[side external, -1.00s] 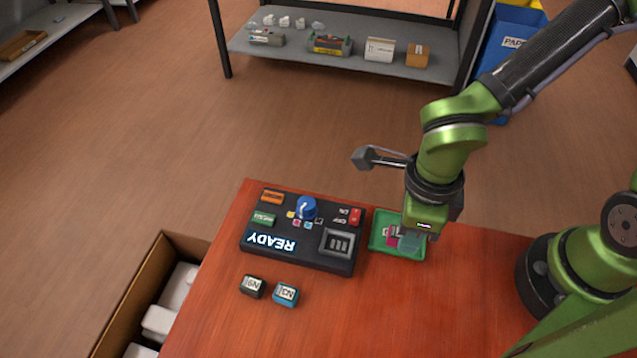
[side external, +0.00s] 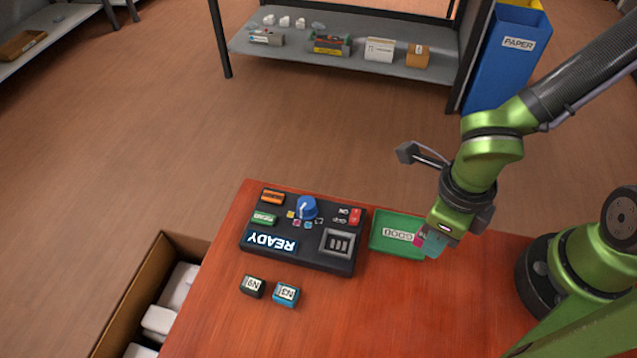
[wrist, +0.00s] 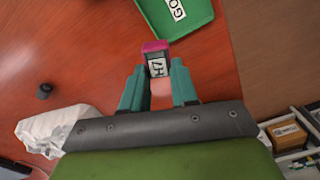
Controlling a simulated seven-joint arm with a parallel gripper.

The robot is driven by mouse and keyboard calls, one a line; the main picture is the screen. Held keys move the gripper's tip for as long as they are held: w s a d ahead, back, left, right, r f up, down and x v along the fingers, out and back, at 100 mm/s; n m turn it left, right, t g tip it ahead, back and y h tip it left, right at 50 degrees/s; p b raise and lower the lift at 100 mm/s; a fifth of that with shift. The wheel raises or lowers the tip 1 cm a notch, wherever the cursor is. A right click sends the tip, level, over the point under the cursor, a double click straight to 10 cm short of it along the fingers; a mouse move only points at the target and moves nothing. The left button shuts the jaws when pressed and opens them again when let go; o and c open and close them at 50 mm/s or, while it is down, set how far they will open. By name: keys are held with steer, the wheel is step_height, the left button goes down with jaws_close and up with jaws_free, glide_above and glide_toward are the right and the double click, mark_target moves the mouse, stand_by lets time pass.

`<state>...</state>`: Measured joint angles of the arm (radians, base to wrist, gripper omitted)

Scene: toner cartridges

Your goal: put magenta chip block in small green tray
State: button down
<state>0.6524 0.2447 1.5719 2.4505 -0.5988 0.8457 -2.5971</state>
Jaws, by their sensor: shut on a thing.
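The magenta chip block (wrist: 156,59), with a white label, is between the two teal fingers of my gripper (wrist: 158,88) in the wrist view. In the side view my gripper (side external: 433,246) is shut on the block (side external: 420,240) at the right edge of the small green tray (side external: 377,246). The tray carries a white "GOOD" label and looks empty. In the wrist view the tray (wrist: 150,24) lies beyond the block. The block appears raised above the table; its exact height is hard to tell.
A black console (side external: 298,262) with a "READY" display stands left of the tray. Two small blocks, one dark (side external: 252,286) and one blue (side external: 286,294), lie in front of it. A crumpled white bag (wrist: 55,128) shows in the wrist view.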

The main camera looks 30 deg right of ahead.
steer(key=shift+w+a+f+m, duration=0.1)
steer(key=shift+w+f+m, duration=0.7)
steer(key=shift+m, duration=0.55)
steer(key=shift+w+a+f+m, duration=0.1)
steer(key=shift+w+f+m, duration=0.4)
steer(key=shift+w+m, duration=0.7)
steer(key=shift+w+a+f+m, duration=0.1)
steer(key=shift+w+f+m, duration=0.6)
steer(key=shift+m, duration=0.75)
steer(key=shift+f, duration=0.7)
steer(key=c, duration=0.8)
jaws_free()
steer(key=shift+r, duration=2.15)
